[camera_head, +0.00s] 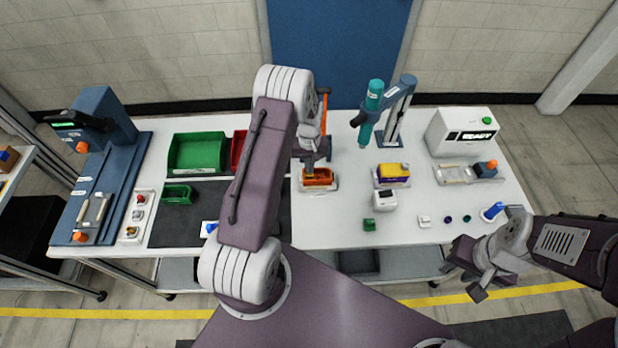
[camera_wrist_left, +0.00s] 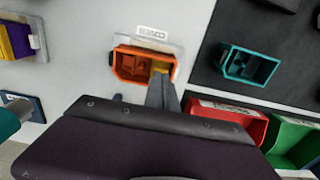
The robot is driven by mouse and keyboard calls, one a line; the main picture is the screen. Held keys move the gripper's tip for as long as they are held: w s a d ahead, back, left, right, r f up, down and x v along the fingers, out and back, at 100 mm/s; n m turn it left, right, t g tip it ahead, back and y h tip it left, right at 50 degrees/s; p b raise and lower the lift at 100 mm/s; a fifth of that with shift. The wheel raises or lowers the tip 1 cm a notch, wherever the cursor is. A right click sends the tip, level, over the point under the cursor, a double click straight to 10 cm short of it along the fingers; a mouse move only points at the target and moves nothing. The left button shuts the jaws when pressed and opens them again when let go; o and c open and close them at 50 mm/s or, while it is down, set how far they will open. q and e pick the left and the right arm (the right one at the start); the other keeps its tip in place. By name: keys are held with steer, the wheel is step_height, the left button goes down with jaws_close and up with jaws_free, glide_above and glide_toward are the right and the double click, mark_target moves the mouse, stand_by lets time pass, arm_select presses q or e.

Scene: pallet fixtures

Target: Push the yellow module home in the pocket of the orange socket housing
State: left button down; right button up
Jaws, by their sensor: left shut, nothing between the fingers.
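The orange socket housing (camera_head: 318,184) stands on a pale plate on the white table, below my left gripper. It also shows in the left wrist view (camera_wrist_left: 128,78), with its open pocket facing the camera. The yellow module (camera_wrist_left: 157,67) is at the right end of that pocket, partly covered by a finger; how deep it sits cannot be told. My left gripper (camera_head: 312,166) is shut and empty, its fingertips (camera_wrist_left: 158,82) at the housing, over or against the module. Contact is not clear. My right gripper (camera_head: 465,280) is open and empty, off the table's front right edge.
A purple and yellow block in a fixture (camera_head: 393,174) stands right of the housing, with a white device (camera_head: 385,201) in front. A teal tool on a stand (camera_head: 371,105) is behind. Green (camera_head: 196,153) and red bins lie left, beyond a dark mat (camera_head: 170,228). Small parts lie front right.

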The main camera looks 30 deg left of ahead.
arm_select(q)
steer(key=shift+f, duration=0.2)
steer(key=shift+f+b, duration=0.65)
steer(key=shift+r, duration=0.2)
step_height(320, 180, up, 7)
steer(key=p, duration=0.5)
steer(key=shift+f, duration=0.15)
steer(key=shift+f, duration=0.1)
